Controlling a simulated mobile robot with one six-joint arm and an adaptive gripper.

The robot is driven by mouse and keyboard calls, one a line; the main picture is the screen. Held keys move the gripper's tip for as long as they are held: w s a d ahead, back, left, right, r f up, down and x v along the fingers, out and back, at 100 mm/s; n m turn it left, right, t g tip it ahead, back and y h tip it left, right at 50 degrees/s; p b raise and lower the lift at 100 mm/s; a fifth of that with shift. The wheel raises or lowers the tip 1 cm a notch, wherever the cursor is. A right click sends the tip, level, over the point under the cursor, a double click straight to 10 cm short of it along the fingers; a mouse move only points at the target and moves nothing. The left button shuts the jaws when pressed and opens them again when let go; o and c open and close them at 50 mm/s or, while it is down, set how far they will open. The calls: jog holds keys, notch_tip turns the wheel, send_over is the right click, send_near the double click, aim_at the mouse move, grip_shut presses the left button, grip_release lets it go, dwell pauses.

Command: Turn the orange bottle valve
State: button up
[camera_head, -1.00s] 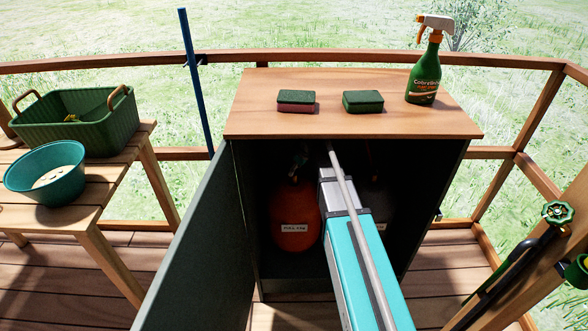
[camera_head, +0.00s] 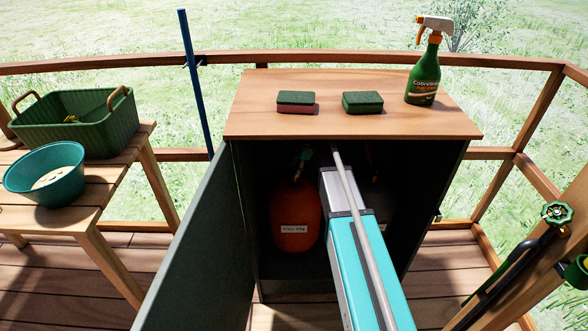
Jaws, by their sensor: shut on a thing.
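The orange bottle (camera_head: 295,212) stands upright inside the dark open cabinet, with a white label on its front. At its top, a small pale and teal fitting (camera_head: 305,155) shows in the shadow; I cannot make out whether it is the valve. My teal and grey arm reaches into the cabinet just right of the orange bottle. My gripper is hidden behind the arm and in the dark under the cabinet top, so I cannot see its fingers or what they touch.
A dark bottle (camera_head: 376,200) stands right of the orange one, partly behind my arm. The cabinet door (camera_head: 200,245) is open to the left. Two sponges (camera_head: 296,102) (camera_head: 362,102) and a spray bottle (camera_head: 424,75) are on the cabinet top (camera_head: 330,122). A bench with a basket (camera_head: 85,125) is left.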

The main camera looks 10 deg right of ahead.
jog(key=shift+w+d+n, duration=0.1)
jog(key=shift+n, duration=0.3)
jog(key=o, duration=1.1)
jog(key=shift+o, duration=0.2)
